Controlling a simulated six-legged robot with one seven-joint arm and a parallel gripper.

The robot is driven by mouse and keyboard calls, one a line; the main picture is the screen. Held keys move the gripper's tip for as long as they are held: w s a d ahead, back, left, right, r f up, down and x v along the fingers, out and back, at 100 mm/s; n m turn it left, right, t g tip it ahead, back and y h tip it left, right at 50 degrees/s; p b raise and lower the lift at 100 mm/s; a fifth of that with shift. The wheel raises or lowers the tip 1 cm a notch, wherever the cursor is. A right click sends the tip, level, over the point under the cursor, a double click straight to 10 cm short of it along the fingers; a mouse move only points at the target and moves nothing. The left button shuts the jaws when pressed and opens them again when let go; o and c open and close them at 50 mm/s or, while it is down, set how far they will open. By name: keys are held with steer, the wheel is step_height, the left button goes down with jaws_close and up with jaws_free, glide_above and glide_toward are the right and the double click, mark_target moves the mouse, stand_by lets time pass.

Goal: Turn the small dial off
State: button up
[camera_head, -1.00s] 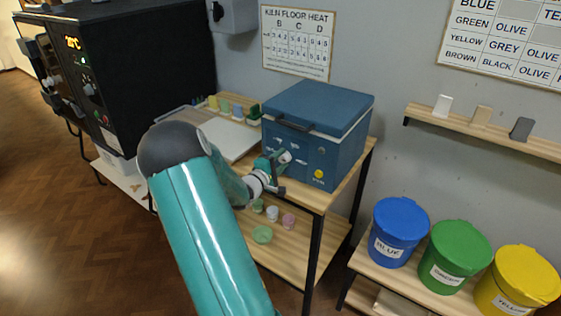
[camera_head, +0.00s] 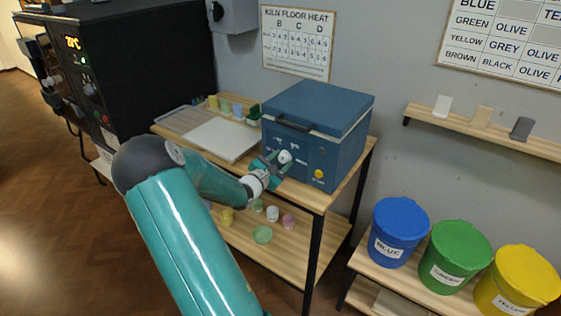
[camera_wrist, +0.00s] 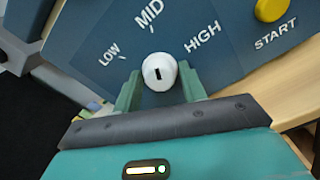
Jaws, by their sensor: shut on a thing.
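The small white dial (camera_wrist: 159,72) is on the front of the blue box (camera_head: 310,140). In the head view the dial (camera_head: 285,157) shows at the gripper's tip. The wrist view shows LOW at left, MID above and HIGH at right of the dial. The short black mark on its face lies roughly in line with MID. My gripper (camera_wrist: 160,88) is shut on the dial, with one green finger on each side.
A yellow START button (camera_wrist: 272,9) is on the same panel, to the right. The box stands on a wooden table (camera_head: 315,197) beside a pale board (camera_head: 222,138). A large black kiln (camera_head: 140,60) stands at left. Lidded buckets (camera_head: 398,228) stand at lower right.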

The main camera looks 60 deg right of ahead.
steer(key=n, duration=1.2)
steer(key=shift+n, duration=0.4)
steer(key=n, duration=1)
steer(key=shift+n, duration=0.3)
steer(key=o, duration=0.8)
steer(key=a, duration=0.4)
steer(key=w+a, duration=0.1)
steer(key=a, duration=0.4)
steer(key=w+a, duration=0.1)
steer(key=a, duration=0.3)
steer(key=shift+w+a, duration=0.1)
steer(key=shift+a, duration=0.25)
